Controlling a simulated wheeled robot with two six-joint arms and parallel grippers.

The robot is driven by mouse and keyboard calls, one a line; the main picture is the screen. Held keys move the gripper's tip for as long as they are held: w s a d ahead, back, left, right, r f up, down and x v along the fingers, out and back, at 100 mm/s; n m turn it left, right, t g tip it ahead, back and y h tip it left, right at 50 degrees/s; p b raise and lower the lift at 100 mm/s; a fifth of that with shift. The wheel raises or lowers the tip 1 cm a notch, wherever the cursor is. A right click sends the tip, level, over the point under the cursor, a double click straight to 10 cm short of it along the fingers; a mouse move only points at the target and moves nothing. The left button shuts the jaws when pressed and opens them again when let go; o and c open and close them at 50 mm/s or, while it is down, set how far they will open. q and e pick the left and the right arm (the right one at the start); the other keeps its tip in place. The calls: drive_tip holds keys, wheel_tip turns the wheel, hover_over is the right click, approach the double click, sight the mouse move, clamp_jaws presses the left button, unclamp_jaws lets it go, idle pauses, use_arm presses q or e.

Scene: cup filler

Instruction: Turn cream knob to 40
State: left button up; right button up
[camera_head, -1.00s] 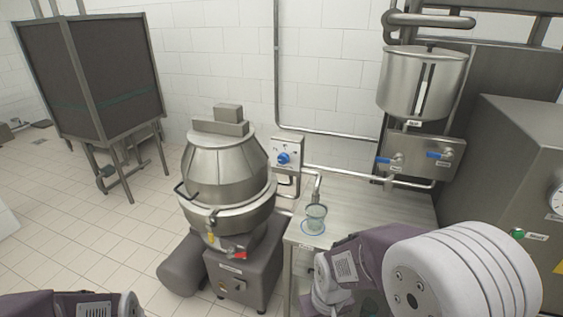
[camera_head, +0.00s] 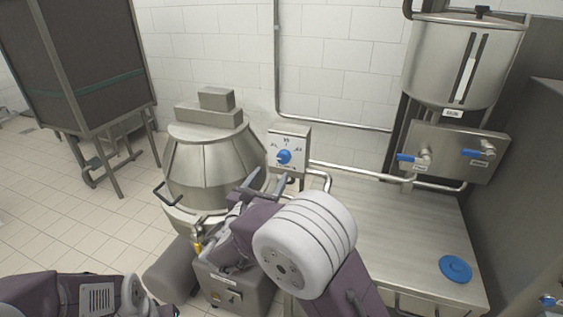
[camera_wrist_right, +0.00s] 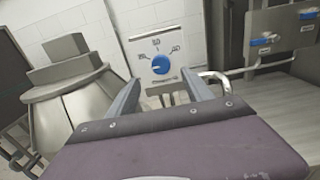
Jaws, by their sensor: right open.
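A blue knob (camera_head: 284,157) sits on a pale control box (camera_head: 303,140) on the wall pipe, with printed marks to its left, above and to its right. The knob also shows in the right wrist view (camera_wrist_right: 161,66); its exact setting is too small to read. I see no cream-coloured knob. My right gripper (camera_head: 267,182) is open and empty, just in front of and below the box. In the right wrist view its fingers (camera_wrist_right: 161,78) stand on either side of the knob, apparently short of it. My left gripper is out of view; part of my left arm shows at the lower left.
A steel mixer kettle (camera_head: 210,165) stands left of the box. At right are a steel tank (camera_head: 440,65) and blue-handled taps (camera_head: 412,158) above a steel table (camera_head: 380,225). A blue disc (camera_head: 455,268) lies on the table.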

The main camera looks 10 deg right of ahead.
sight(282, 159)
drive_tip(key=p+x, duration=0.1)
drive_tip(key=x, duration=0.8)
drive_tip(key=shift+f, duration=0.1)
drive_tip(key=shift+w+d+f, duration=0.1)
drive_tip(key=shift+w+d, duration=0.15)
drive_tip(key=shift+w, duration=0.1)
